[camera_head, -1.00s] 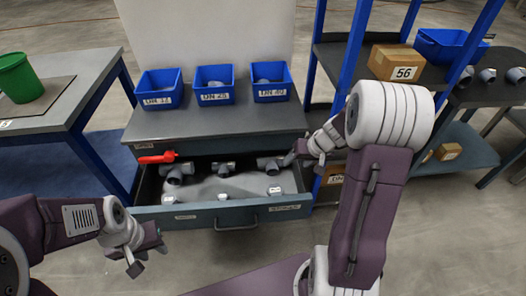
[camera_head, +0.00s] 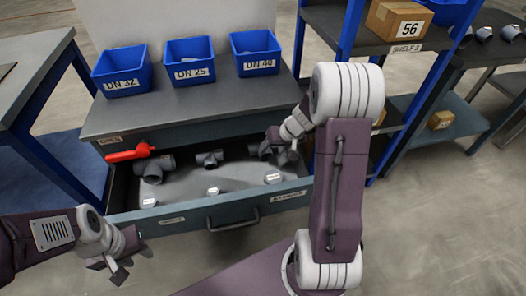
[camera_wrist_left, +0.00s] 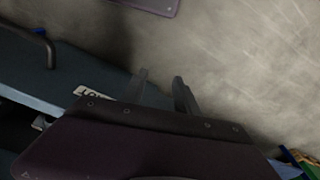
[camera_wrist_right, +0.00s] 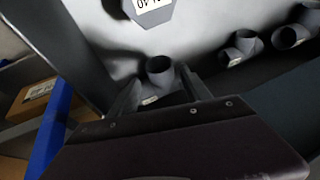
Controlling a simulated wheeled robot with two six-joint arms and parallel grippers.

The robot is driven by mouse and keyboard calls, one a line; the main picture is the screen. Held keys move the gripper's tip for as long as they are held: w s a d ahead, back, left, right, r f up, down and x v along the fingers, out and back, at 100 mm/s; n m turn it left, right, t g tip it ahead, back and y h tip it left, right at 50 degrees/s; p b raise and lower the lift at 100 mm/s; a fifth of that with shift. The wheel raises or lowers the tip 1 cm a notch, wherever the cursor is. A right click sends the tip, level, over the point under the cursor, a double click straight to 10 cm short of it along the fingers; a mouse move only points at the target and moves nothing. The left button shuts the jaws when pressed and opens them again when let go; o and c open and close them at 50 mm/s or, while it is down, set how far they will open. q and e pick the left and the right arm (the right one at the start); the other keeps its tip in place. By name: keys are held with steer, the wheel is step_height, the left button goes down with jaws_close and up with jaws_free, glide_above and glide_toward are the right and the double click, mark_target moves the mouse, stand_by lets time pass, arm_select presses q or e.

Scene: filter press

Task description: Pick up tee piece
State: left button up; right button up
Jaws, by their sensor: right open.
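A grey tee piece stands in the open drawer's right back area, partly hidden by my right gripper (camera_head: 286,152) in the head view. In the right wrist view this tee piece (camera_wrist_right: 160,72) lies between the two spread fingers, which are open; contact cannot be told. A middle tee piece (camera_head: 209,158) and a larger left tee piece (camera_head: 154,168) lie in the same drawer. My left gripper (camera_head: 120,270) is open and empty, low in front of the drawer at the left; its spread fingers also show in the left wrist view (camera_wrist_left: 160,92).
The drawer (camera_head: 180,222) has a front handle and several small labelled blocks (camera_head: 213,192) inside. A red-handled part (camera_head: 131,154) sits at its left back. Blue bins DN 32 (camera_head: 122,85), DN 25 (camera_head: 190,74) and DN 40 (camera_head: 255,66) stand on the cabinet. A shelf post rises at right.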

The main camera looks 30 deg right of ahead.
mark_target(269, 153)
steer(key=b+x, duration=0.2)
steer(key=x, duration=0.3)
steer(key=shift+s+f+b, duration=0.15)
steer(key=shift+f+b, duration=0.05)
steer(key=shift+b, duration=0.2)
steer(key=shift+c, duration=1)
jaws_close()
steer(key=shift+r, duration=0.15)
step_height(269, 153, up, 7)
steer(key=p, duration=0.5)
steer(key=shift+r, duration=0.2)
steer(key=s+a+b, duration=0.1)
steer(key=s+a, duration=0.3)
steer(key=a, duration=0.3)
steer(key=s+a+b, duration=0.1)
steer(key=s+a, duration=0.4)
steer(key=a, duration=0.3)
steer(key=shift+a+f, duration=0.2)
steer(key=shift+f, duration=0.1)
